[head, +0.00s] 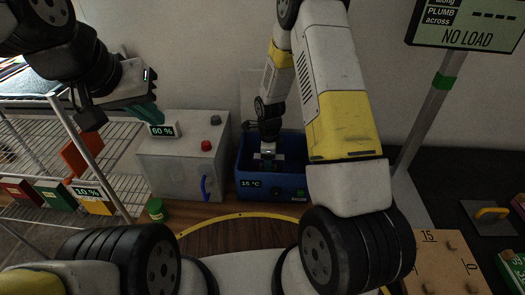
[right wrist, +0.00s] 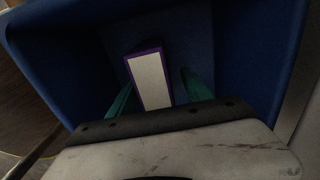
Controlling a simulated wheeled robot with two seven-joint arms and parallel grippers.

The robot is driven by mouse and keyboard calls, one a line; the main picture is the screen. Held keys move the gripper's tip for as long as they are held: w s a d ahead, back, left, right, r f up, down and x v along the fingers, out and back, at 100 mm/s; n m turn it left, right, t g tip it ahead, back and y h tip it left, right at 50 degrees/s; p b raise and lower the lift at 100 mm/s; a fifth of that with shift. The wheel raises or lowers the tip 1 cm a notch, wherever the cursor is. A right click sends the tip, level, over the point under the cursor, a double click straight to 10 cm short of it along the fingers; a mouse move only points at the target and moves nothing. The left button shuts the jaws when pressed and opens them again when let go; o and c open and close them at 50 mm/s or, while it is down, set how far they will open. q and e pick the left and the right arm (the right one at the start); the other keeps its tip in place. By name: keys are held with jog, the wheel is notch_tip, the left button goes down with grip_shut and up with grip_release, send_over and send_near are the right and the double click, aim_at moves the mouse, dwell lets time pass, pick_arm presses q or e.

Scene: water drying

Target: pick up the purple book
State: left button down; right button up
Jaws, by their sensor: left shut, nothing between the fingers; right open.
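The purple book shows in the right wrist view as white pages (right wrist: 149,82) with a purple cover edge. It stands inside the blue bin (right wrist: 270,50), which also shows in the head view (head: 284,190) with a "15 °C" label. My right gripper (head: 267,163) reaches down into the bin. In the right wrist view its green fingers (right wrist: 157,90) are open, one on each side of the book, with a gap visible at least on the right. My left gripper (head: 147,112) is shut and empty, above the grey box.
The grey box (head: 180,165) with a "60 %" display, a red knob and a blue handle stands left of the bin. A wire rack (head: 30,150) with several coloured books is further left. A green-lidded jar (head: 156,209) stands in front. A "NO LOAD" sign (head: 468,32) is at right.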

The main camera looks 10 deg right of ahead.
notch_tip(320, 180, down, 3)
jog(key=shift+s+f, duration=0.1)
jog(key=shift+c, duration=0.5)
grip_shut()
